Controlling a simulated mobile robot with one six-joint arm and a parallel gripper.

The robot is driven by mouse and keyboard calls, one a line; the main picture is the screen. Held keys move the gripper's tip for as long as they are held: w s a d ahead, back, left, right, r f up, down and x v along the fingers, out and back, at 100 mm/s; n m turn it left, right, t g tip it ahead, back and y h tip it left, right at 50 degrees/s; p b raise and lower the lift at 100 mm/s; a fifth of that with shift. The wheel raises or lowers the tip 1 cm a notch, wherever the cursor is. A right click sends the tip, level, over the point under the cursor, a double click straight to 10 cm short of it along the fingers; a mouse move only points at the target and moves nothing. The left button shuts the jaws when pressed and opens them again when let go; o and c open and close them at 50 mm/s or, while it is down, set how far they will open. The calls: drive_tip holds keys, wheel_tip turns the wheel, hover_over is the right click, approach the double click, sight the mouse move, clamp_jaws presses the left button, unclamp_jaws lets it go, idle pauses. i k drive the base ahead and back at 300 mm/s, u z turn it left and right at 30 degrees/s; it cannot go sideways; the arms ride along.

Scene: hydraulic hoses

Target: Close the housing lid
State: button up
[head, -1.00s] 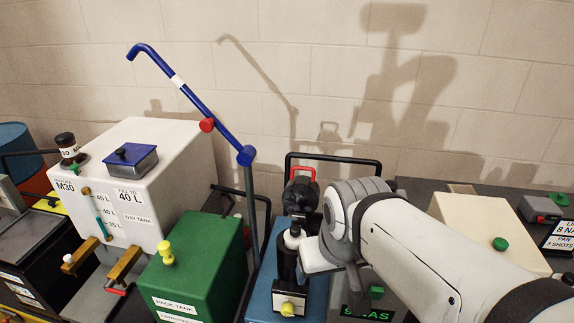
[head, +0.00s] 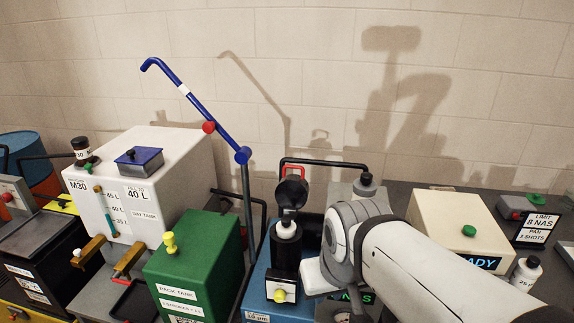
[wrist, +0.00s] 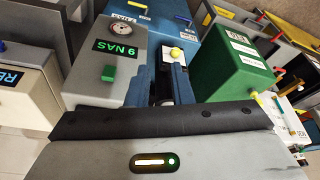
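The filter housing (head: 286,260) is a black upright cylinder on the blue unit (head: 258,291), with a white element top (head: 286,230) showing in its mouth. Its black round lid (head: 291,194) stands raised behind the mouth, with a red part (head: 290,172) above it, so the housing is open. My pale arm comes from the lower right and ends close to the right side of the housing. My gripper's fingers are hidden in the head view.
A green tank (head: 195,262) stands left of the housing and a white tank (head: 178,205) beyond it. A blue lever (head: 205,115) rises behind them. A black rail (head: 325,164) is behind the lid. A cream box (head: 455,225) and a black-capped bottle (head: 526,272) are at right.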

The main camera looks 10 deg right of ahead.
sight(292, 193)
drive_tip(key=u, duration=0.4)
drive_tip(key=k, duration=0.15)
drive_tip(key=z, duration=2.55)
drive_tip(key=k, duration=0.45)
drive_tip(key=u, duration=1.8)
drive_tip(key=i, duration=1)
